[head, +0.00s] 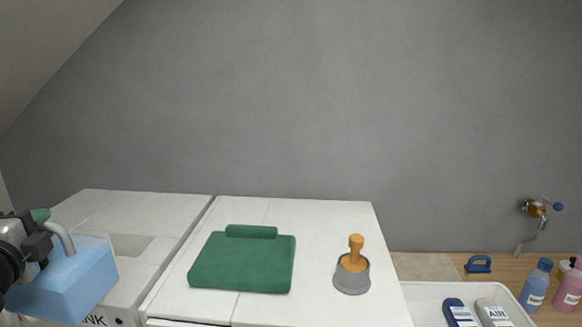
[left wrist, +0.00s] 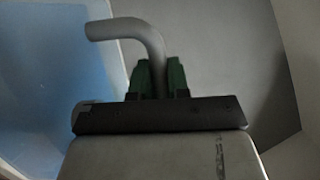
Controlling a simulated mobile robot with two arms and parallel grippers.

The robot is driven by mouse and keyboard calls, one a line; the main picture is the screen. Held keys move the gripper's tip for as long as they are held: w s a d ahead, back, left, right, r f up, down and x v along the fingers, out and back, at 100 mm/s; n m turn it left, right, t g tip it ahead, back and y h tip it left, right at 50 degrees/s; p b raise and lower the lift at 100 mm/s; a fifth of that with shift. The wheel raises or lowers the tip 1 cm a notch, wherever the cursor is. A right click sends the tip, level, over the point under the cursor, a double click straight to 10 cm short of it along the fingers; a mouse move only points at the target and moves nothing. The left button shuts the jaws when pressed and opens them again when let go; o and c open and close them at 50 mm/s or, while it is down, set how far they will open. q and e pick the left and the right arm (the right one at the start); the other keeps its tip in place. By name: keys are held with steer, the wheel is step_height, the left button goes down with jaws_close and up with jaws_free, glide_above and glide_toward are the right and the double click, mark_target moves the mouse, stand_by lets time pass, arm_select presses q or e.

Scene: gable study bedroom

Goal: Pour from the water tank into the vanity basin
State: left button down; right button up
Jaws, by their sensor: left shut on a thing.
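The water tank (head: 68,288) is a light blue box with a bent grey handle, at the lower left in the head view. It looks tilted, in front of a white unit, and part is cut off by the picture edge. My left gripper (head: 44,232) is shut on the grey handle. The left wrist view shows the handle (left wrist: 135,32) between the green fingertips (left wrist: 160,80), with the blue tank (left wrist: 60,80) at left. No vanity basin shows clearly; I cannot tell whether the white-rimmed thing (head: 416,289) at lower right is it. My right gripper is out of view.
A white unit (head: 130,205) with a recess stands behind the tank. Bottles (head: 535,285) and a wall tap (head: 535,208) are at right.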

arm_select(q)
steer(key=shift+s+d+f, duration=0.15)
steer(key=shift+d+f, duration=0.3)
steer(key=shift+f, duration=0.05)
steer(key=s+d+f+m+h, duration=0.1)
steer(key=s+d+f, duration=0.5)
steer(key=d+f, duration=0.5)
steer(key=s+d+f+m+h, duration=0.1)
steer(key=s+d+f+h, duration=0.1)
steer(key=s+d+f, duration=0.4)
steer(key=shift+s+d+f, duration=0.15)
steer(key=shift+d+f, duration=2.2)
steer(key=shift+f, duration=1.75)
step_height(320, 180, down, 8)
steer(key=b, duration=0.8)
steer(key=shift+f, duration=0.2)
steer(key=shift+r, duration=0.1)
